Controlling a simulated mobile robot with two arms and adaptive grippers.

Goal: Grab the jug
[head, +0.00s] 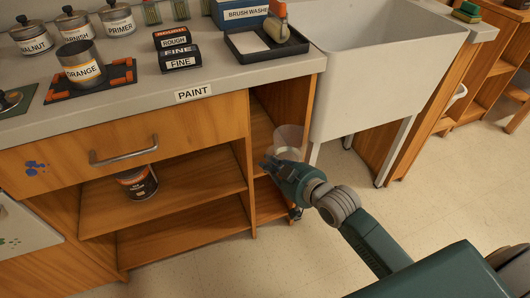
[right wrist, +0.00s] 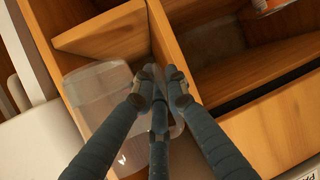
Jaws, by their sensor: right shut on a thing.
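The jug (head: 289,138) is clear and see-through, at the open narrow compartment at the right end of the paint cabinet. In the right wrist view the jug (right wrist: 92,92) shows to the left of my fingers. My right gripper (head: 273,167) is at the jug's near side, partly covering its lower part. In the right wrist view the fingers (right wrist: 160,84) are closed together at the jug's handle side, shut on it. Whether the jug's base touches the shelf is hidden. My left gripper is not in view.
The cabinet divider (head: 243,160) stands close on the left, and the white sink (head: 372,72) with its legs on the right. A dark can (head: 137,184) stands on the left shelf. The floor in front is clear.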

